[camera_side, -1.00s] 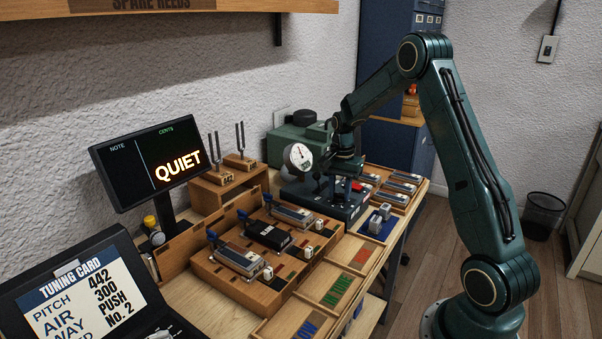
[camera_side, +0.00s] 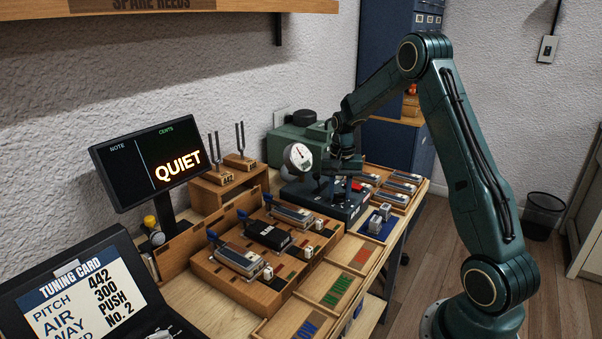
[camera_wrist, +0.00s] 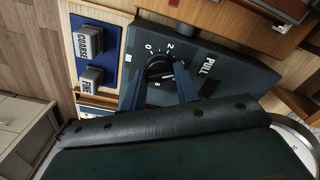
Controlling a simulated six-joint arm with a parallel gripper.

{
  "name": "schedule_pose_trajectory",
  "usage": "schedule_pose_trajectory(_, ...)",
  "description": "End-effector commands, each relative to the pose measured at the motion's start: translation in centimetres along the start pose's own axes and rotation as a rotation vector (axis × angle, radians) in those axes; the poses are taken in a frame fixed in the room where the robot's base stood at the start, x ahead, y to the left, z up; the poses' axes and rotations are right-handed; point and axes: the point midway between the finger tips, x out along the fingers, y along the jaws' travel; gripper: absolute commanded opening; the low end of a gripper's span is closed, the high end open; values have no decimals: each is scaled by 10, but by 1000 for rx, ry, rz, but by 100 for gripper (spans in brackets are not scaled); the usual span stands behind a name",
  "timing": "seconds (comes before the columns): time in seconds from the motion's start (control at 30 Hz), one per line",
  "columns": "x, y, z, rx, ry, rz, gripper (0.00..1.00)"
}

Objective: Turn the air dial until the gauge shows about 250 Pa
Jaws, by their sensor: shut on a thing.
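The black air dial (camera_wrist: 160,68) sits on the dark blue-grey box (camera_wrist: 203,50), ringed by white numbers, in the wrist view. My gripper (camera_wrist: 166,82) is shut on the dial, with one finger on each side of it. In the side view my gripper (camera_side: 335,176) reaches down over the box (camera_side: 350,208), and the dial is hidden there. The round white gauge (camera_side: 299,156) stands beside my gripper, its needle pointing up and to the left; the reading is too small to make out. The gauge's edge also shows in the wrist view (camera_wrist: 305,145).
A tuning card (camera_side: 80,295) reads AIR 300. The display (camera_side: 155,165) reads QUIET. Blocks marked COARSE (camera_wrist: 91,41) and FINE lie on a blue pad beside the box. A wooden reed tray (camera_side: 215,275) stands in front. Tuning forks (camera_side: 240,145) stand behind.

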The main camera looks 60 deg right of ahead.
Motion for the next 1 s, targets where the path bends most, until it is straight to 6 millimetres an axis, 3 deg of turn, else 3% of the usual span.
schedule_pose_trajectory(0.1,-1,0,0,1,0,0,8)
schedule_pose_trajectory(0.13,-1,0,0,1,0,0,37)
schedule_pose_trajectory(0.2,-1,0,0,1,0,0,50)
schedule_pose_trajectory(0.23,-1,0,0,1,0,0,53)
schedule_pose_trajectory(0.67,-4,0,0,2,2,-1,53)
schedule_pose_trajectory(1.0,-40,0,-1,2,4,-2,53)
